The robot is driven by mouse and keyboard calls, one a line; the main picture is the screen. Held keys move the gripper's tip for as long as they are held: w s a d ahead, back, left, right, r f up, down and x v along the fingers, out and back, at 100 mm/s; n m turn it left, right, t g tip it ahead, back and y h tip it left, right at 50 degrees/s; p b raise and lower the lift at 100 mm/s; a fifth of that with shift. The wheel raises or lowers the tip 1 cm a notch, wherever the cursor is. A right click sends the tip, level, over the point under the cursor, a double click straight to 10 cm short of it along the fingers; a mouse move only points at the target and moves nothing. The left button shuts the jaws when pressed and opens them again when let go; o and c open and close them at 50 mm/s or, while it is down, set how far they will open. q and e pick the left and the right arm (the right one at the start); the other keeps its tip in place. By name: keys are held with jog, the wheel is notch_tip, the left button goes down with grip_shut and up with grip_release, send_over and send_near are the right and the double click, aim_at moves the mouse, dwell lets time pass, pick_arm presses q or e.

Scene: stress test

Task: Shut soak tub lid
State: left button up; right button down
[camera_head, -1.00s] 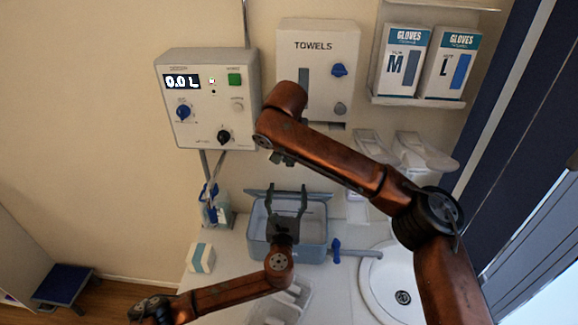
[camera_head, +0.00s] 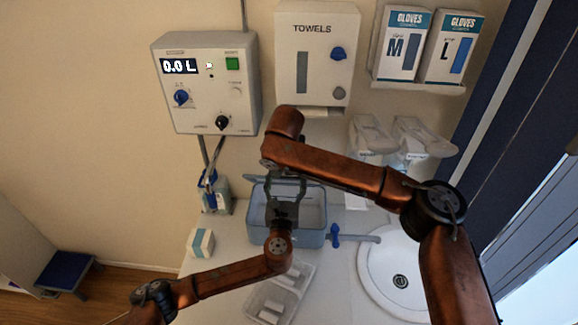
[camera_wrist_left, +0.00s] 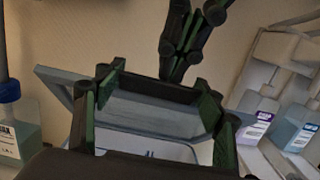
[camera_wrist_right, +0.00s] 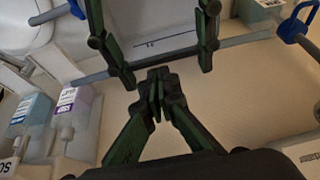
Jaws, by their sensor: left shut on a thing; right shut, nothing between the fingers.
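The blue-grey soak tub (camera_head: 312,238) stands on the counter with its lid (camera_head: 252,180) raised at the back; the lid also shows in the left wrist view (camera_wrist_left: 150,110). My left gripper (camera_head: 288,180) reaches over the tub from the front. Its fingers (camera_wrist_left: 165,105) stand wide apart with the lid between them; the exact contact is hard to see. My right gripper is mostly hidden behind its own arm in the head view. It shows shut and empty just above the lid in the left wrist view (camera_wrist_left: 172,72) and in its own view (camera_wrist_right: 156,92).
A blue-handled tap (camera_head: 336,236) juts from the tub's right side towards the sink (camera_head: 365,285). A white-and-blue box (camera_head: 200,242) and a clear tray (camera_head: 265,300) are nearby. A bottle (camera_head: 215,192) stands behind left. Dispensers (camera_head: 372,135) hang behind right.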

pick_arm(q)
jog(key=shift+w+a, duration=0.1)
jog(key=shift+a, duration=0.05)
pick_arm(e)
jog(key=shift+s+a+f, duration=0.15)
jog(key=shift+s+f, duration=0.5)
jog(key=shift+s, duration=0.15)
pick_arm(q)
jog(key=o, duration=1.3)
jog(key=shift+c, duration=0.2)
jog(key=o, duration=0.5)
pick_arm(e)
jog(key=shift+w+r, duration=0.1)
jog(key=shift+w, duration=0.05)
